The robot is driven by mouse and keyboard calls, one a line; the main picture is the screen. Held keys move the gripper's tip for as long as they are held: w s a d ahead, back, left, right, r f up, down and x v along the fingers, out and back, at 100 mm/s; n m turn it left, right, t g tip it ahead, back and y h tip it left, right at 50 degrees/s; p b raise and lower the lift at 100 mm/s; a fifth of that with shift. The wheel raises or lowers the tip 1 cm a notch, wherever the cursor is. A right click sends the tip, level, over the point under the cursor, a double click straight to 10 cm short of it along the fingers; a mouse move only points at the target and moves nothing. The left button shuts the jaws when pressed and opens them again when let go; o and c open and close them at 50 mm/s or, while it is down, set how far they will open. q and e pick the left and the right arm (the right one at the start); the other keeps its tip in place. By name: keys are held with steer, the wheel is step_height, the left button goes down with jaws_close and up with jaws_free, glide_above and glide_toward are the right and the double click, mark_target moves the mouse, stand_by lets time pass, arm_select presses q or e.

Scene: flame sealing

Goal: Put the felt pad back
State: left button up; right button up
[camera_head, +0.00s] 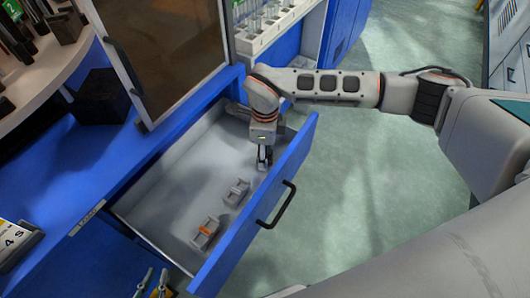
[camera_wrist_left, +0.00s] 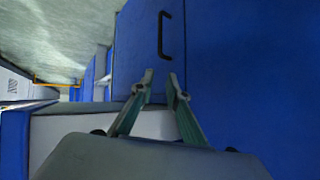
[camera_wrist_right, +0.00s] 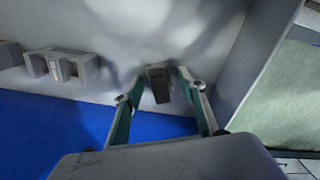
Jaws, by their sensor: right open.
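The blue-fronted drawer (camera_head: 170,187) stands open, with a pale grey inside. My right gripper (camera_head: 264,160) reaches down into its far right end. In the right wrist view the fingers (camera_wrist_right: 160,82) are open on either side of a small dark grey block (camera_wrist_right: 158,92), which may be the felt pad; I cannot tell for sure. A gap shows between it and the fingers. My left gripper (camera_head: 153,281) is at the bottom edge of the head view. In the left wrist view its fingers (camera_wrist_left: 160,78) are slightly apart and empty, pointing toward the drawer front (camera_wrist_left: 138,45) and its handle (camera_wrist_left: 161,36).
Two grey slotted holders (camera_head: 236,192) (camera_head: 206,232) sit in the drawer, the nearer with an orange-brown piece. One shows in the right wrist view (camera_wrist_right: 62,65). The black drawer handle (camera_head: 276,206) juts out. A framed panel (camera_head: 165,50) stands above the drawer; open floor lies right.

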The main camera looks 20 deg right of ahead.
step_height(320, 180, up, 6)
steer(key=shift+w+r+p, duration=0.15)
steer(key=shift+r+p, duration=0.05)
steer(key=shift+p, duration=0.6)
arm_select(q)
steer(key=shift+s+a+f+p, duration=0.2)
steer(key=shift+s+a+p, duration=0.3)
steer(key=shift+s+p, duration=0.1)
arm_select(e)
step_height(320, 180, up, 6)
steer(key=shift+f, duration=0.1)
arm_select(q)
steer(key=shift+w+r, duration=0.25)
steer(key=shift+w, duration=0.05)
